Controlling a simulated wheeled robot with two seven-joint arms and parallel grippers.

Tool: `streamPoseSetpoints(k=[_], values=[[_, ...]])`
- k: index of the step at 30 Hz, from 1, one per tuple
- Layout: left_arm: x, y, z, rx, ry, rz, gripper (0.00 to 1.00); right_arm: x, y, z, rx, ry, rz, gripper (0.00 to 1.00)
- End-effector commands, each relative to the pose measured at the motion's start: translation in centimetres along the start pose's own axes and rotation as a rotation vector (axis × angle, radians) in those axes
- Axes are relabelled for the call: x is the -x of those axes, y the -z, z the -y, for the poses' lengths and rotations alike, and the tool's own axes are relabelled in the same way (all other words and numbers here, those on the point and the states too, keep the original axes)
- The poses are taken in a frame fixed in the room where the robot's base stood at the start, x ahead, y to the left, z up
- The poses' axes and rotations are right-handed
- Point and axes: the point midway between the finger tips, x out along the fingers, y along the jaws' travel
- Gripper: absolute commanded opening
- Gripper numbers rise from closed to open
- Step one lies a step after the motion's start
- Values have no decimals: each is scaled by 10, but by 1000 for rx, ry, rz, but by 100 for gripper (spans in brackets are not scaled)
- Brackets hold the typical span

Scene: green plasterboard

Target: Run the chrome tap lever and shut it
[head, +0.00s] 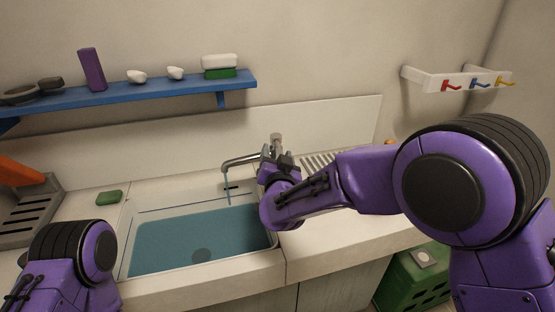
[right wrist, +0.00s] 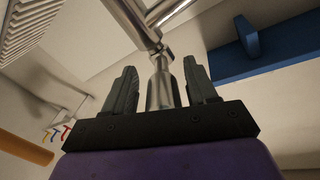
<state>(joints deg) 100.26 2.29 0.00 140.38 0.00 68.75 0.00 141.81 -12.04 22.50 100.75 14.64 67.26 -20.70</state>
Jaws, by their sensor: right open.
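The chrome tap (head: 240,160) stands at the back of the sink, its spout reaching left over the basin. A thin stream of water (head: 228,194) falls from the spout into the sink. My right gripper (head: 280,158) is at the tap body, partly covering it in the head view. In the right wrist view, the open fingers of the right gripper (right wrist: 162,88) stand on either side of a chrome upright part of the tap (right wrist: 160,88), with small gaps visible. I cannot tell which part of the tap is the lever. My left gripper is not in view.
The sink (head: 200,240) holds blue-tinted water. A blue shelf (head: 140,95) with stones and blocks runs along the wall; it also shows in the right wrist view (right wrist: 265,52). A green sponge (head: 109,197) lies left of the sink. A green crate (head: 415,280) stands below right.

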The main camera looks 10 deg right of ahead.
Motion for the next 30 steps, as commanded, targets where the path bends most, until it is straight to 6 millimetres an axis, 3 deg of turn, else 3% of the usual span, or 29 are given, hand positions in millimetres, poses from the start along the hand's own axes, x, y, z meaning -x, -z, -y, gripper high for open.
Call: streamPoseSetpoints(k=[12,15,30], values=[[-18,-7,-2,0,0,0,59,85,-2,0,2,2,2,57],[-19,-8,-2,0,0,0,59,98,-2,0,1,2,3,57],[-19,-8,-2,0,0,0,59,104,-1,0,1,0,3,57]])
